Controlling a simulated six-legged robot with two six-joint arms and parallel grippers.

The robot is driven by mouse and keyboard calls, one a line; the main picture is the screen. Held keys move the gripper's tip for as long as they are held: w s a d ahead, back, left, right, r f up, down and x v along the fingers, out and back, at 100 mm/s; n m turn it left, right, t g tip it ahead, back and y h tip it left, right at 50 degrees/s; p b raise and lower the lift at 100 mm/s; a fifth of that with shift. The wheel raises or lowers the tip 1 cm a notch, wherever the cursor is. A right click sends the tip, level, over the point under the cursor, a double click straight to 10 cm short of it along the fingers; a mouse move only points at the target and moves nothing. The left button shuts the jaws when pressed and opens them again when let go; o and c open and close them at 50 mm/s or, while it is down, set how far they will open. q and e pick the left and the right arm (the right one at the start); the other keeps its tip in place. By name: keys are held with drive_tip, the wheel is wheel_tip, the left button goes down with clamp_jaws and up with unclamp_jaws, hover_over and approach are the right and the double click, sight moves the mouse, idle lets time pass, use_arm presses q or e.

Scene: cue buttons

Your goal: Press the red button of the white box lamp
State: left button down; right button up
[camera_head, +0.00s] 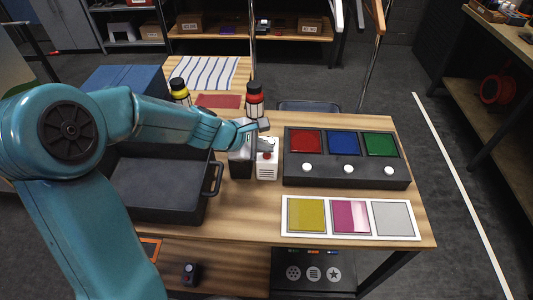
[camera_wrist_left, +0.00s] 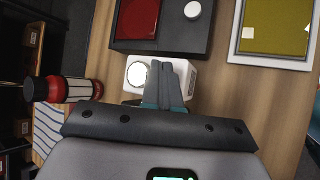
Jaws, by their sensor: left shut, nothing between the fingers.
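The white box lamp (camera_head: 267,171) stands on the wooden table, left of the dark panel. A small red button (camera_head: 266,155) shows on it in the head view. My left gripper (camera_head: 268,144) is shut and empty, with its tips over the top of the lamp, close to the button. I cannot tell whether they touch. In the left wrist view the shut fingers (camera_wrist_left: 167,82) cover part of the white box (camera_wrist_left: 190,78), and a round white disc (camera_wrist_left: 137,73) shows beside them. The button is hidden there. My right gripper is not in view.
A dark panel (camera_head: 345,179) with red, blue and green squares and white knobs stands right of the lamp. A colour card (camera_head: 351,234) lies in front. A dark tray (camera_head: 157,206) is at left, bottles (camera_head: 255,100) behind.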

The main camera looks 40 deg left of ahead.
sight(264, 156)
use_arm(q)
drive_tip(key=shift+f+b, duration=0.35)
drive_tip(key=shift+b, duration=0.05)
drive_tip(key=shift+r, duration=0.1)
idle(0.3)
drive_tip(key=shift+s+r+p, duration=0.1)
drive_tip(key=shift+r+p, duration=0.65)
drive_tip(key=shift+r, duration=0.1)
wheel_tip(264, 156, up, 6)
drive_tip(key=p, duration=0.5)
drive_tip(key=shift+p, duration=0.35)
